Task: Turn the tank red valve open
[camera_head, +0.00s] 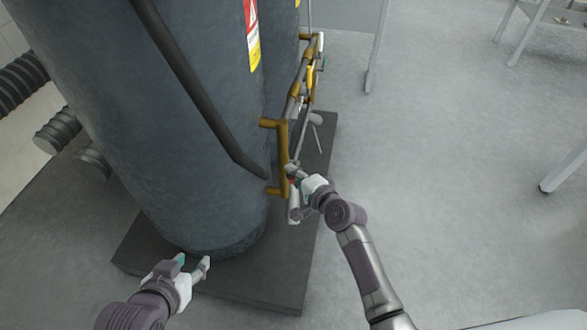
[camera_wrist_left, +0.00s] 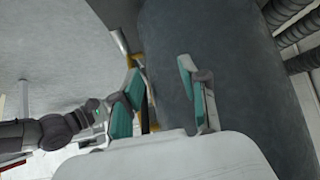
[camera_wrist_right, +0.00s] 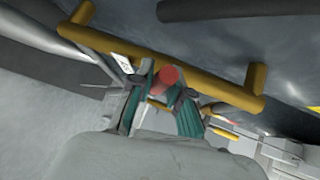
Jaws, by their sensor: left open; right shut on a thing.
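The large dark blue-grey tank (camera_head: 170,110) stands at the left in the head view and fills the middle of the left wrist view (camera_wrist_left: 228,50). Yellow-brown pipework (camera_head: 282,150) runs along its right side. The red valve (camera_wrist_right: 167,77) sits just below a yellow pipe in the right wrist view, between the fingers of my right gripper (camera_wrist_right: 160,105). In the head view my right gripper (camera_head: 298,178) is shut on the valve and mostly hides it. My left gripper (camera_head: 195,264) is open and empty, low in front of the tank base.
A dark plinth (camera_head: 245,285) lies under the tank. A thick dark pipe (camera_head: 195,85) runs down the tank front. Ribbed hoses (camera_head: 60,130) are at the far left. Metal legs (camera_head: 376,50) stand behind. The grey floor (camera_head: 450,170) at right is clear.

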